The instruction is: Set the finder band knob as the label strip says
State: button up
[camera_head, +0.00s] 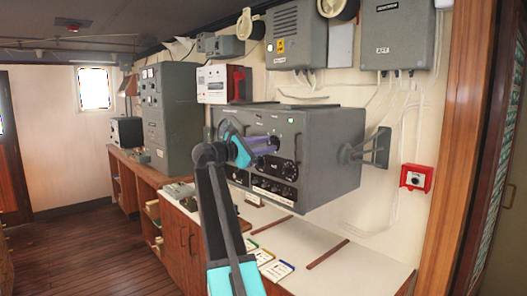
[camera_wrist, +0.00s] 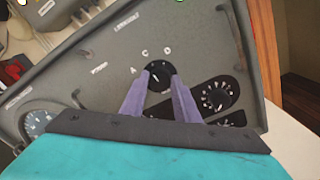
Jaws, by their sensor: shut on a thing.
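My gripper (camera_head: 271,143) has its purple fingers at the front of a grey console (camera_head: 345,125). In the wrist view my gripper (camera_wrist: 160,82) is closed on the sides of a black round knob (camera_wrist: 159,71). White letters A, C and D arc above this knob; no B can be made out. A small pale mark shows on the knob, but its exact direction is too small to tell. Other small lettering on the panel is unreadable, and I cannot make out which text is the label strip. In the head view the fingers hide most of the knob.
A second black knob with a white scale (camera_wrist: 215,98) sits right of the held one. A round dial (camera_wrist: 37,122) is at the panel's left. Below the console, a white worktop (camera_head: 345,265) holds several cards (camera_head: 279,270). A red wall box (camera_head: 416,178) is at right.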

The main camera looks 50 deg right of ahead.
jog(key=shift+d+r+m+b, duration=0.1)
jog(key=shift+r+m+b, duration=0.2)
jog(key=shift+m, duration=0.4)
jog(key=o, duration=1)
jog(key=shift+d+f, duration=0.2)
jog(key=shift+a, duration=0.15)
jog(key=shift+a+f, duration=0.1)
jog(key=shift+a+b, duration=0.35)
jog(key=shift+a, duration=0.25)
jog(key=a+b, duration=0.1)
jog(key=a, duration=0.3)
jog(key=a+b, duration=0.1)
jog(key=a, duration=0.3)
jog(key=w+a, duration=0.1)
jog(key=a, duration=0.3)
jog(key=shift+a+b, duration=0.25)
jog(key=shift+b, duration=0.15)
